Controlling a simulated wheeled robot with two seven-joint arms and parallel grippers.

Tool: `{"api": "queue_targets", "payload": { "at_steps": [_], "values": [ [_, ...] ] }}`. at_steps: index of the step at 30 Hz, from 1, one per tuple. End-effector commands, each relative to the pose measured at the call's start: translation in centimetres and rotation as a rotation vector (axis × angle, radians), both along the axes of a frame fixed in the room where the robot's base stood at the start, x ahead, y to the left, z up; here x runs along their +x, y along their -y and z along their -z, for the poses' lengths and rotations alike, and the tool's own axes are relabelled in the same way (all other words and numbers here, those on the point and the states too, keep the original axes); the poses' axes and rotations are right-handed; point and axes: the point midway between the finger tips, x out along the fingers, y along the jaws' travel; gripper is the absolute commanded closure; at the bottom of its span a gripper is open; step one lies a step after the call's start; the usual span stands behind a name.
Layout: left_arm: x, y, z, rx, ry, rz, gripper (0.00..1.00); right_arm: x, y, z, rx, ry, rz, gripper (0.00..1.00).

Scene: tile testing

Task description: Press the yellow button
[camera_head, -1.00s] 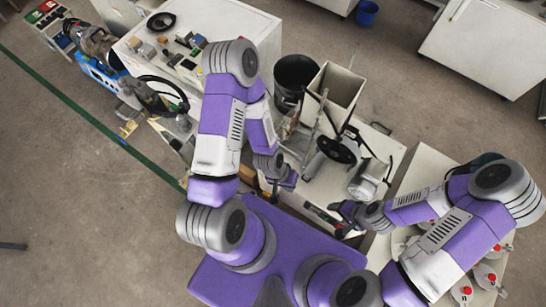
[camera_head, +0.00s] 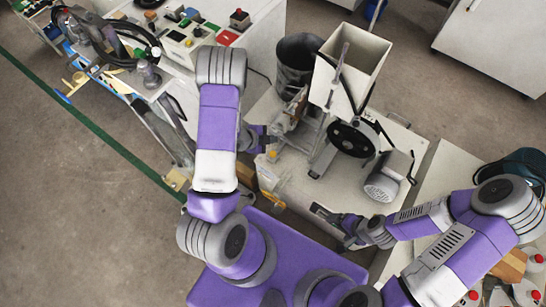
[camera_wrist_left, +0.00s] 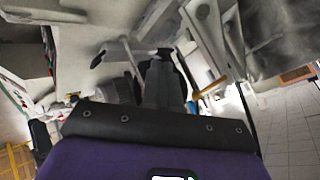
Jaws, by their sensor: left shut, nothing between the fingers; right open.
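A small yellow spot (camera_head: 271,155), which may be the yellow button, shows at the near left corner of the white machine bench (camera_head: 325,190). My left gripper (camera_head: 266,138) is just above this spot in the head view, and I cannot tell whether it touches anything. In the left wrist view its dark fingers (camera_wrist_left: 160,85) are together and empty. An orange-yellow rod-like part (camera_wrist_left: 210,88) shows just right of them; I cannot tell if it is the button. My right gripper (camera_head: 328,216) is open and empty at the bench's front edge.
A machine with a pale hopper (camera_head: 350,65) and a black wheel (camera_head: 353,138) stands on the bench. A black bin (camera_head: 297,62) is behind it. A white table (camera_head: 255,55) with small control boxes stands at the upper left.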

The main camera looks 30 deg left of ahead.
Motion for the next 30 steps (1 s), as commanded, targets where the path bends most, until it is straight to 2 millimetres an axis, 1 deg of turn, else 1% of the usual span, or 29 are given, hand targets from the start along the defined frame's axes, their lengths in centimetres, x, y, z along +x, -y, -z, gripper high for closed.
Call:
{"api": "queue_targets", "payload": {
  "at_steps": [9,13,17,21,26,30],
  "values": [
    [0.0,0.0,-0.1,0.002,0.003,0.003,1.0,0.0,0.0,-0.1,0.0,0.001,0.0,0.12],
    [0.0,0.0,0.5,0.002,0.001,0.002,1.0,0.0,0.0,0.4,0.0,0.001,0.0,0.12],
    [0.0,0.0,2.0,0.001,0.0,0.002,1.0,0.0,0.0,1.7,0.0,0.0,0.0,0.12],
    [-0.1,0.0,4.2,0.002,-0.001,0.002,1.0,0.0,0.0,3.4,0.0,0.0,0.0,0.12],
    [0.0,0.0,6.4,0.001,-0.001,0.001,1.0,0.0,0.0,5.3,0.0,0.0,0.0,0.12],
    [-0.1,-0.1,7.5,0.001,-0.004,0.0,1.0,0.0,0.0,4.8,0.0,0.0,0.0,0.12]
  ]
}}
